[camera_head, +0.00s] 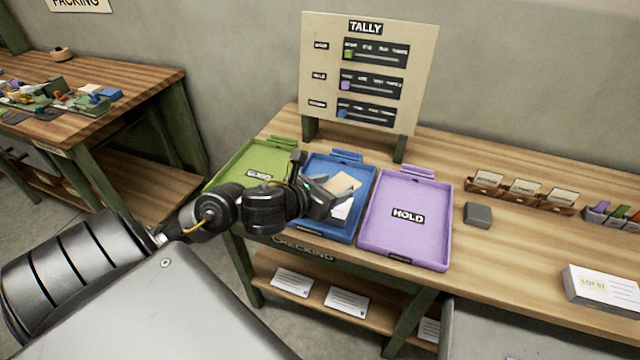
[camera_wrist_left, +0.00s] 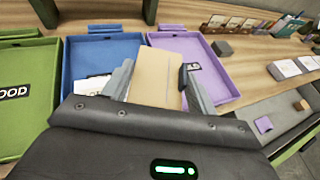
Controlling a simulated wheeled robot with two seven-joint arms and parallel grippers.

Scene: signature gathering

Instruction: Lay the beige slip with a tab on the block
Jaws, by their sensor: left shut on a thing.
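My left gripper (camera_head: 322,195) is over the blue tray (camera_head: 353,165) and is shut on a beige slip (camera_head: 343,184). The slip also shows between the fingers in the left wrist view (camera_wrist_left: 155,78); I cannot make out a tab on it. White paper (camera_head: 342,210) shows below the slip, and a white piece lies in the blue tray in the left wrist view (camera_wrist_left: 92,85). A small grey block (camera_head: 477,215) stands on the bench right of the purple tray, apart from the gripper. My right gripper is not in view.
A green tray (camera_head: 228,178) is left of the blue one, and a purple tray (camera_head: 383,238) marked HOLD is on its right. A tally board (camera_head: 420,90) stands behind. Card holders (camera_head: 520,197) and a white labelled stack (camera_head: 603,290) are at right, with bare bench between.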

